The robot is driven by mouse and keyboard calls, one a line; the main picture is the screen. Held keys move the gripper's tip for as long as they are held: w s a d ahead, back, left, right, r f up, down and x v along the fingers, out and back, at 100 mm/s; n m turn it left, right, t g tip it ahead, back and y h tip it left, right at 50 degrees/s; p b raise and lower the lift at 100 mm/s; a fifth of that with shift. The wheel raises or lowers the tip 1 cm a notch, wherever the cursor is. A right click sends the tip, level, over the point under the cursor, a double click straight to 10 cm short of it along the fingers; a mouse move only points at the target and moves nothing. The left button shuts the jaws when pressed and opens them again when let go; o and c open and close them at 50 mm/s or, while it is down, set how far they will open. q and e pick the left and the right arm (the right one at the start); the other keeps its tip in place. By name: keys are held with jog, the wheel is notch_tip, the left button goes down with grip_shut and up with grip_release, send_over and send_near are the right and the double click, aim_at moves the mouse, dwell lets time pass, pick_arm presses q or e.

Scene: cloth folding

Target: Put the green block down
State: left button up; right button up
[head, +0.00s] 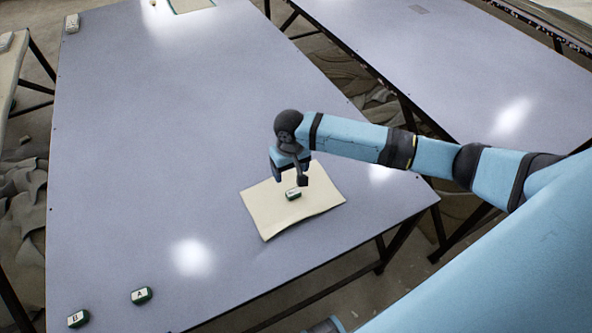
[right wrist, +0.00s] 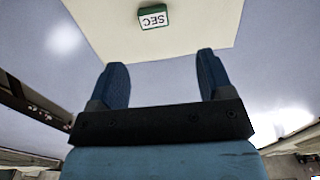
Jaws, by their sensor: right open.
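A small green block (head: 293,194) with a white top lies on a cream cloth (head: 268,222). The cloth lies flat near the table's front right edge. In the right wrist view the block (right wrist: 154,17) shows the letters SEC upside down, and the cloth (right wrist: 205,20) is under it. My right gripper (head: 290,179) is above the cloth, just behind the block in the head view. In the right wrist view its two fingers (right wrist: 162,68) are spread with nothing between them, and the block is beyond the fingertips. My left gripper is not in view.
The cloth lies on a large grey table (head: 170,130). Blocks marked A (head: 141,296) and B (head: 78,318) sit at its front left. Another block (head: 72,23) is at the far left corner. A second table (head: 450,70) stands at right. The table's middle is clear.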

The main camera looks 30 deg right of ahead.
jog(key=s+a+f+y, duration=0.1)
jog(key=a, duration=0.1)
jog(key=s+a+f+n+t, duration=0.1)
jog(key=s+a+f, duration=0.1)
jog(key=a, duration=0.1)
jog(key=s+a+f+y, duration=0.1)
jog(key=s+a+f, duration=0.1)
jog(key=shift+a+n+t+y, duration=0.3)
jog(key=shift+a+n+t, duration=0.1)
jog(key=s+a+t, duration=0.1)
jog(key=s, duration=0.1)
jog(key=s+a+f+t+y, duration=0.1)
jog(key=s+a, duration=0.1)
jog(key=s+a+f+n+t+y, duration=0.1)
jog(key=s, duration=0.1)
jog(key=shift+s+a+t, duration=0.2)
jog(key=shift+a+t, duration=0.1)
jog(key=shift+a, duration=0.1)
jog(key=s, duration=0.1)
jog(key=s+t, duration=0.1)
jog(key=s, duration=0.1)
jog(key=s+t, duration=0.1)
jog(key=shift+s+d, duration=0.2)
jog(key=shift+d, duration=0.2)
jog(key=s+d+r+n+t+h, duration=0.1)
jog(key=s+d+t, duration=0.2)
jog(key=s, duration=0.3)
jog(key=shift+s+d, duration=0.35)
jog(key=shift+d, duration=0.4)
